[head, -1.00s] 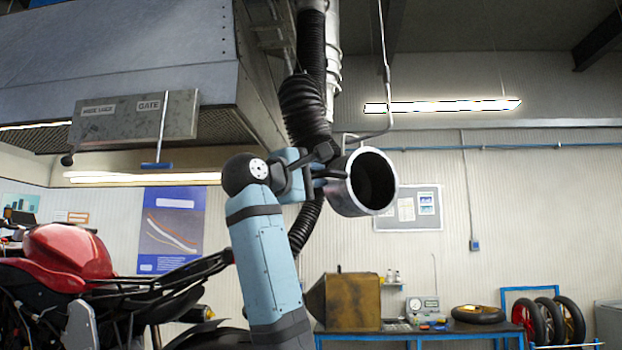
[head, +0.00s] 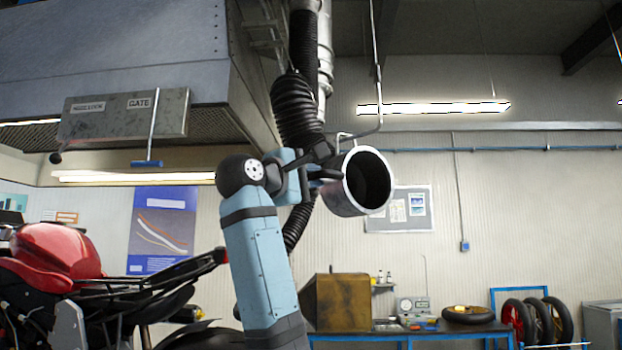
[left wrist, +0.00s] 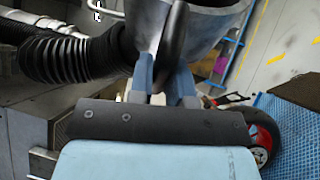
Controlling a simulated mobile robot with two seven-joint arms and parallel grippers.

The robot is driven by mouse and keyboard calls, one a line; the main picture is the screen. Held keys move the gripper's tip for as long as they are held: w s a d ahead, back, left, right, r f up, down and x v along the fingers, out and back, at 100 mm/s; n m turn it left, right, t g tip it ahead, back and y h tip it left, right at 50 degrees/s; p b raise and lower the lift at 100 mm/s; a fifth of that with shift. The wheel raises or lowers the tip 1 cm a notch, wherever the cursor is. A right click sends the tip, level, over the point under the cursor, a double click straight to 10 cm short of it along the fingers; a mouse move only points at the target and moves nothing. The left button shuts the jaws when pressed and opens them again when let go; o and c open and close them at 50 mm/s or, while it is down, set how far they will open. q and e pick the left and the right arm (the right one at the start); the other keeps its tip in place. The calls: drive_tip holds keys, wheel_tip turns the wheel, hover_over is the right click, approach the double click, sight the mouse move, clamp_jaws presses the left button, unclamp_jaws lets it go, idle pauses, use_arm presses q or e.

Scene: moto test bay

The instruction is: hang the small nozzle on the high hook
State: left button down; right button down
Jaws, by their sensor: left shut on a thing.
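The small nozzle (head: 347,200) is a silver metal cup with its round dark mouth facing right and towards me. My left gripper (head: 322,172) is shut on it at its left side; the left wrist view shows the fingers (left wrist: 165,80) closed around a dark handle piece against the nozzle (left wrist: 208,18). A black ribbed hose (head: 295,105) runs beside the gripper. The high hook (head: 378,105) is a thin grey rod from above that bends left at its foot, just above the nozzle's rim. I cannot tell whether they touch. My right gripper is not in view.
A large grey hood (head: 120,45) with a gate panel (head: 125,115) fills the upper left. A red motorcycle (head: 55,255) stands at lower left. A blue bench (head: 400,335) with a rusty box (head: 342,302) is behind. The space right of the nozzle is free.

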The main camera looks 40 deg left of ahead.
use_arm(q)
drive_tip(key=c, duration=1)
unclamp_jaws()
drive_tip(key=shift+s, duration=0.15)
drive_tip(key=shift+s+a+f, duration=0.1)
drive_tip(key=shift+s+f, duration=0.05)
drive_tip(key=shift+s, duration=0.2)
drive_tip(key=b+v, duration=0.4)
drive_tip(key=v, duration=0.9)
